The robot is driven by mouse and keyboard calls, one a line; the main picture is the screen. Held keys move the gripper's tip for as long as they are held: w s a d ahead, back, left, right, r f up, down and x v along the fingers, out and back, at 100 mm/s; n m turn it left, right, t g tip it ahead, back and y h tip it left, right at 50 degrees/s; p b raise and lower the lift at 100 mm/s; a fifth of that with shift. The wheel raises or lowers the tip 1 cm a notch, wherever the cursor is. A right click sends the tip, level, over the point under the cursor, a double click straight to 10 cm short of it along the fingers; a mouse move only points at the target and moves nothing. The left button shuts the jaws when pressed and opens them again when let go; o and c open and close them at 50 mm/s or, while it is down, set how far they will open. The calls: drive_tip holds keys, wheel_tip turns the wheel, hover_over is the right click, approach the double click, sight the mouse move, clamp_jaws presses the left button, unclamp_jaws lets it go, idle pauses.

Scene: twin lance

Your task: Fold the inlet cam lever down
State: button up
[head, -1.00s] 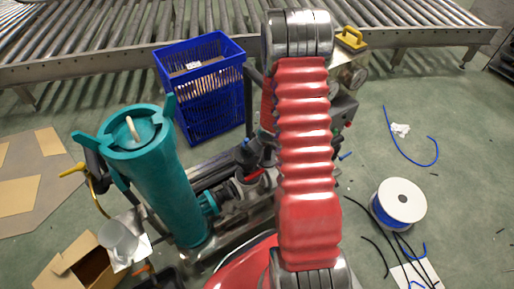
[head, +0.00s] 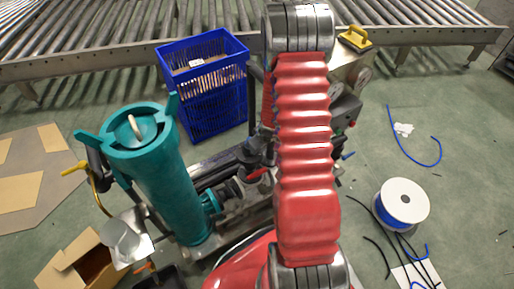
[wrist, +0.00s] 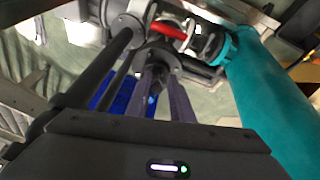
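A red lever (wrist: 170,29) lies across a grey coupling beside the teal vessel's flange in the wrist view. In the head view a small red lever (head: 257,174) shows just left of my red arm, near the teal vessel's (head: 165,185) side port. I take these to be the same lever, probably the inlet cam lever. Its exact angle is unclear. My gripper (wrist: 160,75) points toward the coupling area with its two dark fingers apart and nothing visibly held. The lever appears beyond the fingertips, apart from them. In the head view my arm hides the gripper.
The teal vessel also fills the right of the wrist view (wrist: 268,100). Dark pipes (wrist: 95,68) run close on the left. A blue crate (head: 212,98) stands behind. A yellow handle (head: 355,37) is at the back right; a cable spool (head: 403,202) lies on open floor at right.

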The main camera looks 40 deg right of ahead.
drive_tip(key=shift+o, duration=1.2)
drive_tip(key=shift+d, duration=0.1)
drive_tip(key=shift+s+d+r, duration=0.1)
drive_tip(key=v, duration=1.3)
drive_tip(key=shift+r, duration=0.25)
